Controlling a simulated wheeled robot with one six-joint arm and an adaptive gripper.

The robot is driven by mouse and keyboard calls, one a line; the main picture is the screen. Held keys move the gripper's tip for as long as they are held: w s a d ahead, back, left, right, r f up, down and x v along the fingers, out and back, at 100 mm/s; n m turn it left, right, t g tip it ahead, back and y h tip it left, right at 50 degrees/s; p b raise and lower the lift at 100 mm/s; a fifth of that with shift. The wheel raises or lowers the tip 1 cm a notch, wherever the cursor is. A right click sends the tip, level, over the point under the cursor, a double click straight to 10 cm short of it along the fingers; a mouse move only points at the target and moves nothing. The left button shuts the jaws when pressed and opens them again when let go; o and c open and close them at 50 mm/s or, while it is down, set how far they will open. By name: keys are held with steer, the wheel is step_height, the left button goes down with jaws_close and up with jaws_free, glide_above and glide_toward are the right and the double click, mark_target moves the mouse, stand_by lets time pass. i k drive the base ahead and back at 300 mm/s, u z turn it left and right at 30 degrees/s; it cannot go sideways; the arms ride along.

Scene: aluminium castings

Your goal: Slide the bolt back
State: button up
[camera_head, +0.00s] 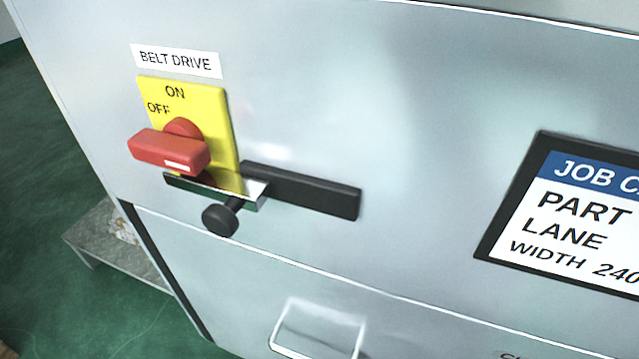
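The bolt is a flat metal bar (255,191) with a round black knob (221,218) on a short stem. It sits at a long black housing (305,190) on the grey cabinet front. The bar's left part lies just under the yellow switch plate (220,135) and below the red rotary handle (170,150). The handle lies across, pointing left toward the OFF side. Whether the bar touches the handle cannot be told. My gripper is not in view.
A label reading BELT DRIVE (177,61) is above the switch. A black-framed job card (510,215) is at right. A metal pull handle (318,330) sticks out below the bolt. A low grey plate (110,245) stands on the green floor at left.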

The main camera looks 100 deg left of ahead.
mark_target(237, 192)
steer(key=z, duration=0.3)
steer(key=i, duration=0.35)
steer(key=u, duration=3.9)
steer(key=k, duration=1.25)
steer(key=z, duration=0.5)
steer(key=i, duration=1.1)
steer(key=u, duration=0.45)
